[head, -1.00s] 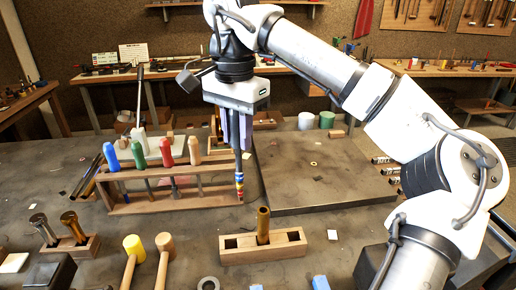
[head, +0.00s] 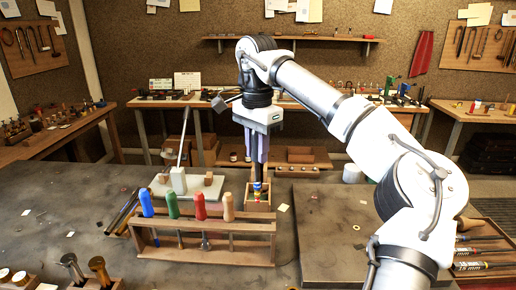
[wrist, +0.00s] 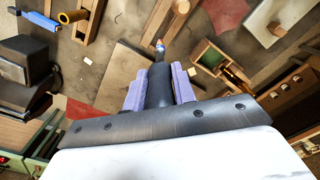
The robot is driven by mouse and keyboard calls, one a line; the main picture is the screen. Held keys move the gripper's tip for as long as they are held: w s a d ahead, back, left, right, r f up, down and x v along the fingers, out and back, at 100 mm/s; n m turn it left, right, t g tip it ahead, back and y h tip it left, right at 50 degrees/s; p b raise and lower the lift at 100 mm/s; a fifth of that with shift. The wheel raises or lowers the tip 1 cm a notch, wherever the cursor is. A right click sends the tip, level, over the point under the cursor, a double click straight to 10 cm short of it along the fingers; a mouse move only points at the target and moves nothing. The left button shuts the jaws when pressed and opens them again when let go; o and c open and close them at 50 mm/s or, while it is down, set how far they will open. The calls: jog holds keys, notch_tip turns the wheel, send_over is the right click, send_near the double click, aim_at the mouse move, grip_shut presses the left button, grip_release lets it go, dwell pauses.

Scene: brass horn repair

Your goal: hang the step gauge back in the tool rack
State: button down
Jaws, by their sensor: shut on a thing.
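My gripper (head: 257,158) is shut on the step gauge, a dark rod whose tip has blue and yellow bands (head: 257,188). In the wrist view the gauge's thick dark body (wrist: 159,88) is between the pale purple fingers, its banded end pointing away. The wooden tool rack (head: 205,256) stands on the bench with blue, green, red and tan handled tools in it. In the head view the gauge hangs upright above and beyond the rack's right end, its tip higher than the top rail.
A small wooden box (head: 262,203) is behind the gauge tip. A pale board (head: 185,188) with a white block lies behind the rack. Dark tubes (head: 122,212) lie at its left. A raised dark plate (head: 335,225) lies right of it, mostly bare.

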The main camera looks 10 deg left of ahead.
aim_at(257, 181)
jog(key=shift+f, duration=0.15)
jog(key=shift+f+b, duration=0.9)
jog(key=shift+f, duration=1.35)
jog(key=shift+p, duration=0.95)
jog(key=shift+f+b, duration=0.9)
jog(key=shift+f, duration=1.15)
jog(key=shift+r+p, duration=0.1)
jog(key=shift+p, duration=0.65)
jog(key=shift+f, duration=0.2)
dwell(0.4)
